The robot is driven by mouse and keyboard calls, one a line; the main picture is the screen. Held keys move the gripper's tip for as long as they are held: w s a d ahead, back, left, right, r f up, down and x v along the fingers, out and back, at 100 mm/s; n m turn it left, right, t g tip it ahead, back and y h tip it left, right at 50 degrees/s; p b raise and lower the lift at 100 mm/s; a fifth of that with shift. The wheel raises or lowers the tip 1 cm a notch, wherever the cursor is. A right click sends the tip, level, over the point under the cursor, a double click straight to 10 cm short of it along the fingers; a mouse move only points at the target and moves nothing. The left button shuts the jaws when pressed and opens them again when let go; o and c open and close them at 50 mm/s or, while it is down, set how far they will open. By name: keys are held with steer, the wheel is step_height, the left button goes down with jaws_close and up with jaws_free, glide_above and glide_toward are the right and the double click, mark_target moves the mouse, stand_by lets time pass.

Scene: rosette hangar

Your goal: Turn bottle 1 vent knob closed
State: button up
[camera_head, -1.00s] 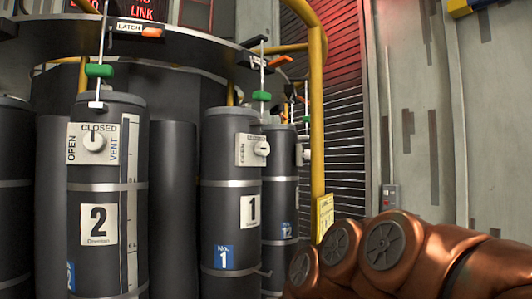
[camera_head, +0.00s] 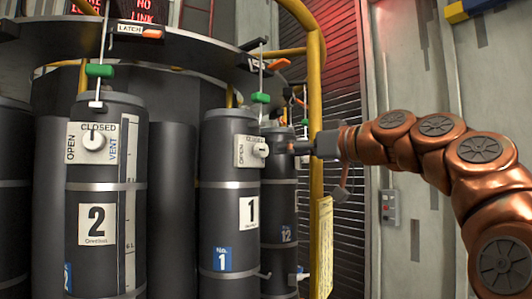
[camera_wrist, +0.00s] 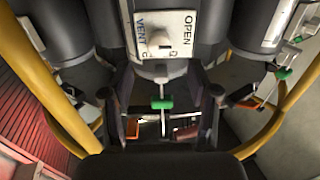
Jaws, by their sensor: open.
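Bottle 1 (camera_head: 228,205) is a dark grey cylinder standing upright, with a "1" label. Its white vent plate (camera_head: 240,151) faces right in the head view, with the round white vent knob (camera_head: 260,150) sticking out. My gripper (camera_head: 297,147) is open and empty, to the right of this knob at about its height. In the wrist view a plate marked OPEN and VENT (camera_wrist: 185,20) appears upside down, with its knob (camera_wrist: 158,40) ahead of my open fingers (camera_wrist: 160,85). The knob covers part of the CLOSED lettering. I cannot tell exactly where its pointer lies.
Bottle 2 (camera_head: 97,220) stands left, its knob near CLOSED. Bottle 12 (camera_head: 281,235) stands behind bottle 1, close to my gripper. A yellow pole (camera_head: 316,210) rises beside my arm. A green-tagged latch rod (camera_head: 261,98) hangs above bottle 1.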

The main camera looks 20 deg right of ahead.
mark_target(264, 151)
steer(key=p+x, duration=0.1)
steer(key=x, duration=0.2)
steer(key=p+x, duration=0.1)
steer(key=x, duration=0.2)
steer(key=shift+w+r, duration=0.2)
steer(key=shift+w+a+f, duration=0.1)
steer(key=shift+w+a, duration=0.3)
steer(key=shift+w, duration=0.15)
jaws_close()
